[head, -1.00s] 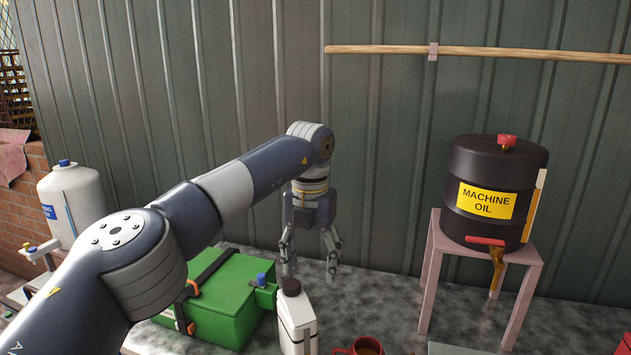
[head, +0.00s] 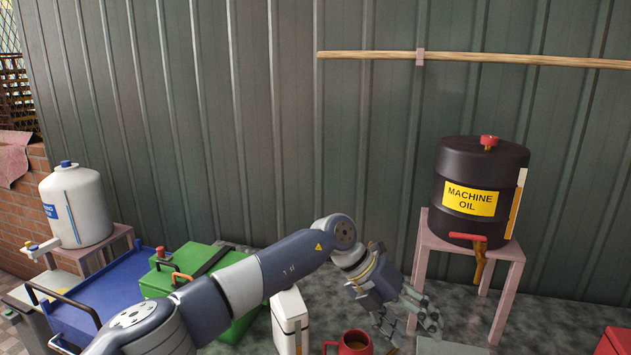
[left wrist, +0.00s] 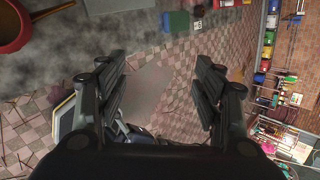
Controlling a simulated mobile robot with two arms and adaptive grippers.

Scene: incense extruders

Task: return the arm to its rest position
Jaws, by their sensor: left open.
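My left arm comes in from the lower left of the head view. Its gripper (head: 415,325) is low in front of the stool, above the grey worktop, with its fingers apart and nothing between them. My right gripper shows in neither view.
A red mug (head: 352,344) stands close left of the gripper. A white bottle (head: 290,318) and a green box (head: 235,275) are behind the arm. A black machine oil drum (head: 478,190) stands on a pink stool (head: 513,262). A blue container (head: 105,300) and a white tank (head: 75,208) are left.

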